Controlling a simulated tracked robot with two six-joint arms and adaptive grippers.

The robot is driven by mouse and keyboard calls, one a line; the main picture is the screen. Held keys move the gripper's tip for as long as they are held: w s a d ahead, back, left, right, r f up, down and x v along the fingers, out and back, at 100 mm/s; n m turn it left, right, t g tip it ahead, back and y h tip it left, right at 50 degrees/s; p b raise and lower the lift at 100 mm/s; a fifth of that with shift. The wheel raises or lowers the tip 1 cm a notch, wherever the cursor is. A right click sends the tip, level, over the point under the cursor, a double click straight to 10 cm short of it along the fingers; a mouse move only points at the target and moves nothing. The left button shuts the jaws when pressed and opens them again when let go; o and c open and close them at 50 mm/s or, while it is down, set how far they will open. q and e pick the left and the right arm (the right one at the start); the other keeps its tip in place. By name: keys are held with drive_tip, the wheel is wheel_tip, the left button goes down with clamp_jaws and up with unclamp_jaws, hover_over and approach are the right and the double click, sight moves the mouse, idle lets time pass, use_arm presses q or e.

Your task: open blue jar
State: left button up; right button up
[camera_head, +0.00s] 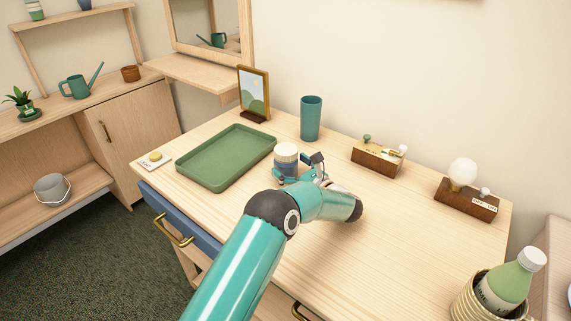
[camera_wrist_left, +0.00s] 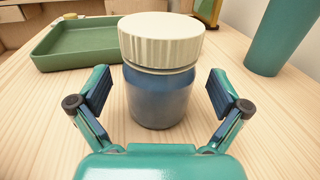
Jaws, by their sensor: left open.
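The blue jar (camera_head: 287,168) stands upright on the wooden table, with a cream ribbed lid (camera_head: 287,149) seated on it. In the left wrist view the jar (camera_wrist_left: 158,98) is close and centred, and its lid (camera_wrist_left: 160,36) covers the top. My left gripper (camera_head: 300,174) is at the jar, partly hidden by its own arm in the head view. In the left wrist view my left gripper (camera_wrist_left: 157,95) is open, with one finger on each side of the jar's body and a visible gap on both sides. My right gripper is not in view.
A green tray (camera_head: 222,184) lies left of the jar. A teal cup (camera_head: 311,119) and a framed picture (camera_head: 254,91) stand behind it. Two wooden blocks, one with switches (camera_head: 378,160) and one with a bulb (camera_head: 467,205), sit to the right.

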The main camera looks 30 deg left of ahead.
sight(287, 149)
use_arm(q)
drive_tip(key=shift+w+a, duration=0.2)
drive_tip(key=shift+a, duration=0.45)
drive_tip(key=c, duration=1.3)
drive_tip(key=shift+r, duration=0.1)
wheel_tip(287, 149, up, 10)
drive_tip(key=o, duration=0.6)
drive_tip(key=shift+c, duration=0.2)
drive_tip(key=c, duration=1)
